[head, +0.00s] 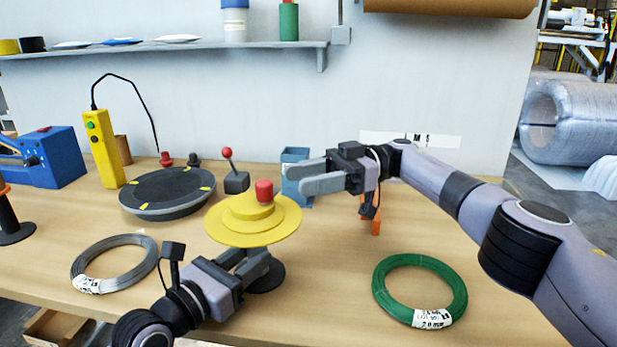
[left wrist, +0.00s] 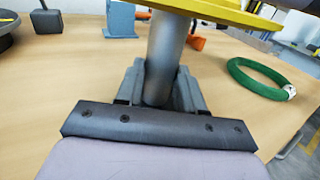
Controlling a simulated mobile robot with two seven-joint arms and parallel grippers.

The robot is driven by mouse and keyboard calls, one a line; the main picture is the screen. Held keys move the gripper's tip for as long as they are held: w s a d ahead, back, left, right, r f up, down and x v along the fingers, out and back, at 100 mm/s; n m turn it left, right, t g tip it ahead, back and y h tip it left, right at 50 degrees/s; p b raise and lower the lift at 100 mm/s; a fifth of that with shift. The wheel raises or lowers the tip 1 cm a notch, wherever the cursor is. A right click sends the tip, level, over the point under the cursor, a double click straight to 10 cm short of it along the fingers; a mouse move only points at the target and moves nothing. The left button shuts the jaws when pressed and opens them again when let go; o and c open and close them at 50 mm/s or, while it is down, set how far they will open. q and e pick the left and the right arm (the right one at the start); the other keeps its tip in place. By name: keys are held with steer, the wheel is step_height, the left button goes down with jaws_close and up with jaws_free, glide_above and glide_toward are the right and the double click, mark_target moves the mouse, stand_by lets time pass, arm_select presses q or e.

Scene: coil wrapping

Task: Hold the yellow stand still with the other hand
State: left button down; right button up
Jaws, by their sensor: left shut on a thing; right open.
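The yellow stand (head: 230,226) has a stepped round yellow top with a red cap (head: 264,191) on it and a dark round base (head: 268,276). Its grey post (left wrist: 165,58) shows in the left wrist view. My left gripper (head: 262,262) is below the yellow top, shut on the post, with one finger on each side of it. My right gripper (head: 311,178) is open, above and to the right of the stand's top, apart from it and pointing left. The lower post is hidden behind my left gripper in the head view.
A green coil (head: 420,260) lies to the right, and a grey wire coil (head: 112,246) to the left. A black turntable (head: 168,192), a yellow control box (head: 103,148), a lever (head: 235,180) and a blue bin (head: 295,155) stand behind. Bare table lies between the stand and the green coil.

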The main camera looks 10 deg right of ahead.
steer(key=n+t, duration=1.1)
steer(key=n, duration=1.8)
glide_toward(264, 183)
steer(key=shift+h, duration=0.3)
steer(key=x, duration=1)
steer(key=shift+r, duration=0.15)
